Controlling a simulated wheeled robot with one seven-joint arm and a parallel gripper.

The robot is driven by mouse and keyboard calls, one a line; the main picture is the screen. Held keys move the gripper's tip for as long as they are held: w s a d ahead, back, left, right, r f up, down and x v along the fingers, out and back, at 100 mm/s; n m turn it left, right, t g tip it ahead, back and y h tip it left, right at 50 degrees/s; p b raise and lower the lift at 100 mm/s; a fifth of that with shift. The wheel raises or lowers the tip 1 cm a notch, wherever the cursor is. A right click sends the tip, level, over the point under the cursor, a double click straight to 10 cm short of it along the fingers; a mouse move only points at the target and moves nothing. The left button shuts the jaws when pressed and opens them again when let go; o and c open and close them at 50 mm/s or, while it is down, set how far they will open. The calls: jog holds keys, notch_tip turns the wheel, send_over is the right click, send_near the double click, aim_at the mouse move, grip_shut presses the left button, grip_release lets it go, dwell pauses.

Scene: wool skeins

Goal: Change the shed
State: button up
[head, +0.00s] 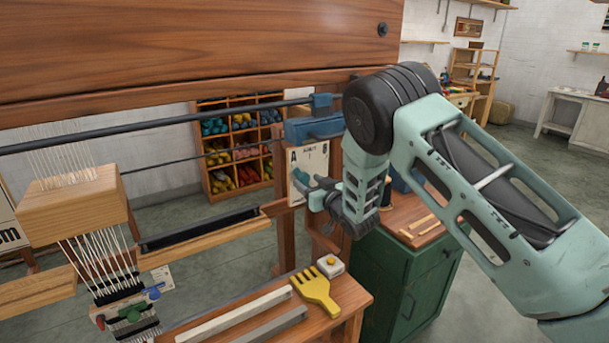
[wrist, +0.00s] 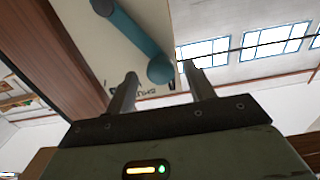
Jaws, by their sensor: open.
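A wooden loom carries a pale card (head: 309,160) marked with an "A" and small lettering, below a blue block (head: 314,128). A teal lever (wrist: 140,42) with a rounded end crosses the card in the wrist view. My gripper (wrist: 159,76) is open, and the lever's rounded end shows between its two fingertips; I cannot tell whether they touch it. In the head view my gripper (head: 326,195) is at the card's lower right and partly hides the lever. White warp threads (head: 90,262) run down from a wooden block (head: 73,208) at the left.
A wooden bench holds a yellow comb (head: 317,292), grey bars (head: 236,314) and a small white box with a button (head: 330,264). A green cabinet (head: 412,290) stands under my arm. A rack of wool skeins (head: 240,145) is behind. Open floor lies at the right.

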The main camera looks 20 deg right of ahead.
aim_at(306, 180)
jog(key=shift+p+x, duration=0.3)
jog(key=shift+x, duration=1.2)
grip_shut()
